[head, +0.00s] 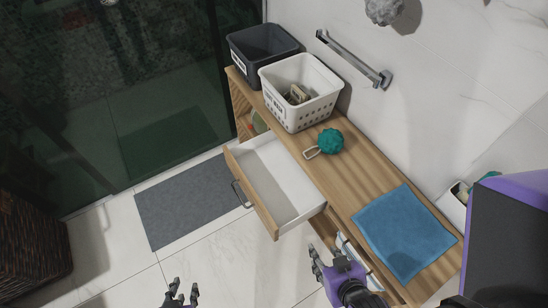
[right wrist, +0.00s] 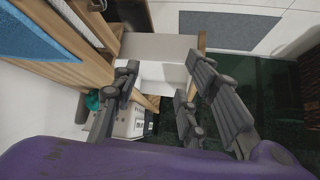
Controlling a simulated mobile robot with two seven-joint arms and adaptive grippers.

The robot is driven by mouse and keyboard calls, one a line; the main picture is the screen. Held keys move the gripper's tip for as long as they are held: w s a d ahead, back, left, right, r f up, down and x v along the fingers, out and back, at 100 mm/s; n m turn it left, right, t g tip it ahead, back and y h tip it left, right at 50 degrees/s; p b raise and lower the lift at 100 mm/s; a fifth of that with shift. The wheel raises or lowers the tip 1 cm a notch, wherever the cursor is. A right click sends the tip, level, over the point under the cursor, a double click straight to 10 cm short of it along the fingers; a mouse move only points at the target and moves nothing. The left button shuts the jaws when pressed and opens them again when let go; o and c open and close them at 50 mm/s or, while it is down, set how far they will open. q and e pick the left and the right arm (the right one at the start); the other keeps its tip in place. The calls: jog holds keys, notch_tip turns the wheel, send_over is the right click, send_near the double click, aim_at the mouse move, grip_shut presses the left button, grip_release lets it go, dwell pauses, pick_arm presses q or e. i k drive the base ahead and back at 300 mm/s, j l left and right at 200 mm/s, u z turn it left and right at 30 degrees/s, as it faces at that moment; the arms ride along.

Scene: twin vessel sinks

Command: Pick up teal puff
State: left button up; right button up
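The teal puff (head: 330,141) is a round, bumpy ball with a pale loop beside it. It rests on the wooden counter (head: 375,178), in front of the white basket and beside the open drawer. It also shows partly in the right wrist view (right wrist: 92,102), behind a finger. My right gripper (head: 326,253) is open and empty, beside the cabinet front and nearer than the puff. In the right wrist view (right wrist: 165,98) its fingers are spread. My left gripper (head: 182,294) is at the bottom edge over the floor, its fingers apart and empty.
An open, empty-looking drawer (head: 236,184) juts out below the puff. A white basket (head: 297,115) and a dark bin (head: 238,48) stand behind it. A blue towel (head: 404,231) lies on the counter. A metal bar (head: 352,61) is on the wall. A grey mat (head: 190,197) lies on the floor.

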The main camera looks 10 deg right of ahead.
aim_at(331, 142)
jog(key=i+z, duration=0.1)
jog(key=z, duration=1.2)
jog(key=i+j+z, duration=0.1)
jog(key=j+z, duration=0.45)
jog(key=z, duration=0.15)
jog(key=j+z, duration=0.35)
jog(key=k+j+z, duration=0.1)
jog(key=j+z, duration=0.3)
jog(key=j, duration=1)
jog(key=k+j, duration=0.1)
jog(key=j, duration=0.35)
